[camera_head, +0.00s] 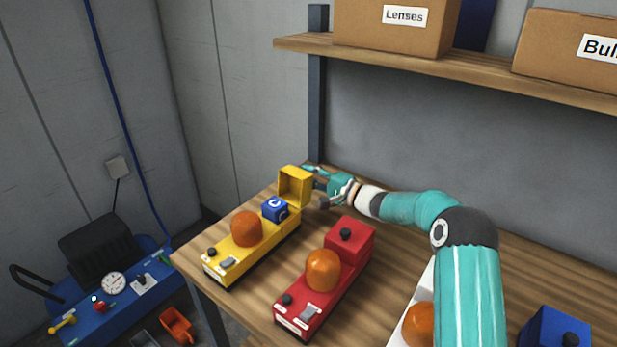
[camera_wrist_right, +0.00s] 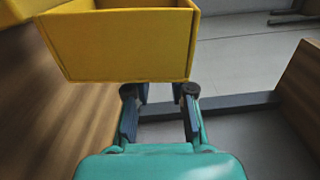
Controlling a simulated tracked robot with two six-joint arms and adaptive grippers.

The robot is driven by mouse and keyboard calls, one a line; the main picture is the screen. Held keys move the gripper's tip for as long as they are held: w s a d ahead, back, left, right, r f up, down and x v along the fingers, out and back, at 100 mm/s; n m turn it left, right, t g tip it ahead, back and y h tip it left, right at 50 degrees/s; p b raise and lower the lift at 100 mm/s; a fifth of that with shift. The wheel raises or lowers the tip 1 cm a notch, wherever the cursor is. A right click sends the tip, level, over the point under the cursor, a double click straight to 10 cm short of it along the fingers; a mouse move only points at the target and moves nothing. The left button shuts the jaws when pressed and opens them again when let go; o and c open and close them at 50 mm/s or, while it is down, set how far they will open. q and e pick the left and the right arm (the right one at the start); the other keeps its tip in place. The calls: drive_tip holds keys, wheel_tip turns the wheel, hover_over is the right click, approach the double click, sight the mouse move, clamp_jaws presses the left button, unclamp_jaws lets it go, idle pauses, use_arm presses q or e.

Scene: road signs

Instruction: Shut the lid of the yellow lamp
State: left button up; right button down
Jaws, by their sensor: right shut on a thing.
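The yellow lamp (camera_head: 238,252) stands on the wooden workbench, with an orange dome and a black knob. Its yellow lid (camera_head: 296,186) stands raised open at the far end. A blue block with a white C-like mark (camera_head: 274,209) sits in the compartment before it. My right gripper (camera_head: 315,186) is at the lid's right side. In the right wrist view, the lid (camera_wrist_right: 118,45) fills the upper left, and my right gripper's fingers (camera_wrist_right: 160,92) meet its lower edge, shut on it; the exact contact is partly hidden. My left gripper is out of view.
A red lamp (camera_head: 312,290) stands just right of the yellow one, its box closed. A white lamp (camera_head: 418,320) is partly behind my right arm. A blue box (camera_head: 556,330) is at lower right. A shelf (camera_head: 480,68) with cartons hangs above the bench.

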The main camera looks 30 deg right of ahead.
sight(302, 172)
drive_tip(key=shift+s+a+r+n, duration=0.3)
drive_tip(key=shift+a+r+n, duration=0.4)
drive_tip(key=shift+n, duration=0.5)
drive_tip(key=shift+s+a+r+n, duration=0.25)
drive_tip(key=shift+a+r+n, duration=0.45)
drive_tip(key=shift+n, duration=0.5)
drive_tip(key=shift+a+f, duration=0.1)
drive_tip(key=c, duration=1)
unclamp_jaws()
drive_tip(key=shift+w, duration=0.1)
